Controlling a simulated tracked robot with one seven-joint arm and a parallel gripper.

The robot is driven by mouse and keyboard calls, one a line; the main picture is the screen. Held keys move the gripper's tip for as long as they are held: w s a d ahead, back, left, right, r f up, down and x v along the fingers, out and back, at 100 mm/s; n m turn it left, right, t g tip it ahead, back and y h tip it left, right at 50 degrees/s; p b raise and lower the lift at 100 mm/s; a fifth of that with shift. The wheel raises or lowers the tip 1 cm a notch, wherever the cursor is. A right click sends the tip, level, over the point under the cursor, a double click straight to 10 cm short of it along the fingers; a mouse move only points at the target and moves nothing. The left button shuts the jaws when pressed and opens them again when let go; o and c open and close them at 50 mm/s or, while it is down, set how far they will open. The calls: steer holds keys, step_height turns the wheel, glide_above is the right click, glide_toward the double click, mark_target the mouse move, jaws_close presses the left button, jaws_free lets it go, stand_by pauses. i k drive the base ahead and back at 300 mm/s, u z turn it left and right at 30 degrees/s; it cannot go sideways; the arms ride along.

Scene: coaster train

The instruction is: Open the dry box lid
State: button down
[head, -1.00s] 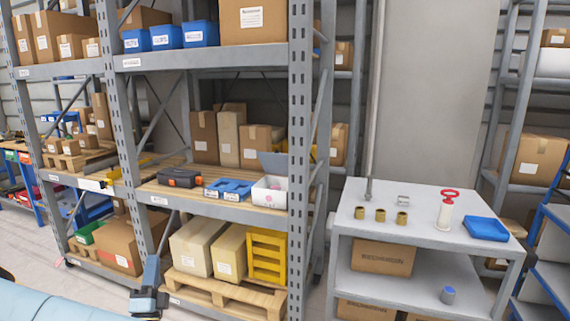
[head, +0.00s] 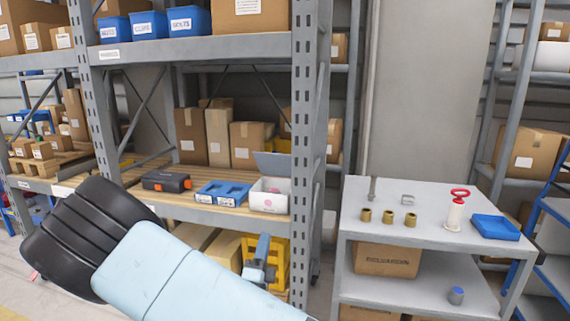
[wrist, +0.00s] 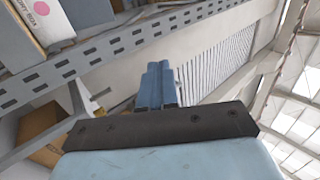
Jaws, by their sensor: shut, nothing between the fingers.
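A white box (head: 270,199) with a pink dot and a label stands at the right end of the wooden middle shelf. The box also shows at the top left of the wrist view (wrist: 50,24). My gripper (head: 262,246) is below the shelf edge, in front of a yellow crate, apart from both. In the wrist view its blue fingers (wrist: 161,84) are together and empty.
Two blue trays (head: 222,192) lie between the case and the white box. A perforated grey upright (head: 303,130) stands just right of the white box. A grey table (head: 380,232) with brass parts, a red-handled item and a blue tray is at the right.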

mark_target(274, 163)
steer(key=z, duration=0.05)
steer(key=i, duration=1)
steer(key=u, duration=0.05)
